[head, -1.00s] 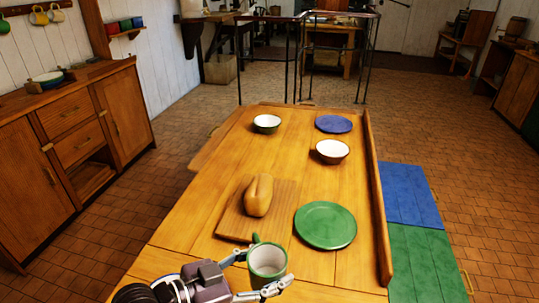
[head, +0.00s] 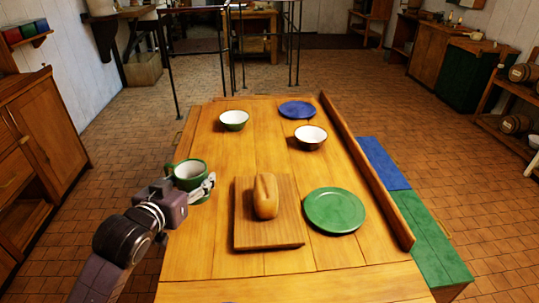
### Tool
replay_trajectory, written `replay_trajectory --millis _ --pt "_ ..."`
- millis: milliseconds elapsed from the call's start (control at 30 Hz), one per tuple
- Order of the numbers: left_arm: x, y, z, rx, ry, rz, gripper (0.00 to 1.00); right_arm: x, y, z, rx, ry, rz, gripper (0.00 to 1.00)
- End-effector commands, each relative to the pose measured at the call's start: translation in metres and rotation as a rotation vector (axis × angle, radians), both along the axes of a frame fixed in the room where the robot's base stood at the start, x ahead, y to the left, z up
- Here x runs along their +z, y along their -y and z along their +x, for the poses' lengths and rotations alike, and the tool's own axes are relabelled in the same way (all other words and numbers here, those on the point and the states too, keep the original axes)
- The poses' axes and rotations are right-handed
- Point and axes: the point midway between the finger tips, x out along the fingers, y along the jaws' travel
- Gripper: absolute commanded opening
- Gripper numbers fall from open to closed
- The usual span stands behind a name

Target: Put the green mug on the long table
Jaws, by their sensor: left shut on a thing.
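The green mug (head: 190,174) has a white inside and stands upright at the left side of the long table (head: 228,271), left of the bread board. My left gripper (head: 205,188) reaches in from the lower left and is shut on the mug. The mug's base is partly hidden by the gripper, so I cannot tell whether it touches the tabletop. My right gripper is not in view.
Bread (head: 265,195) lies on a cutting board (head: 270,236). A green plate (head: 334,210), a blue plate (head: 297,109), a green bowl (head: 233,120) and a dark bowl (head: 310,137) sit on the table. A raised edge (head: 367,170) runs along its right side.

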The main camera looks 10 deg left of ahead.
Motion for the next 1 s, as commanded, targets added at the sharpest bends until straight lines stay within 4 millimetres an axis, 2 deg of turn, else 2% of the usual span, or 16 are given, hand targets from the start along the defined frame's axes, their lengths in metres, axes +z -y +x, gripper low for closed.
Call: replay_trajectory --millis 33,100,367,467,800,1000 --pt "0.011 -0.005 0.008 0.028 0.007 0.001 0.25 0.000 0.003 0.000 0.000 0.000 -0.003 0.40" --pt "0.018 -0.011 0.014 0.061 0.006 0.001 0.25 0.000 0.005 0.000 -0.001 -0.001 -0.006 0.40" --pt "0.024 -0.019 0.020 0.102 -0.001 0.001 0.25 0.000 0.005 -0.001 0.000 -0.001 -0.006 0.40" --pt "0.009 -0.019 0.019 0.102 -0.006 0.001 0.25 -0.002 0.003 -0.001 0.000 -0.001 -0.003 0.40" --pt "-0.080 -0.019 0.019 0.102 -0.007 0.000 0.25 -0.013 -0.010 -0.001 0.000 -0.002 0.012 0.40" --pt "-0.121 -0.019 0.019 0.100 -0.003 0.002 0.25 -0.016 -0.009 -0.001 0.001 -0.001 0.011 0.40"
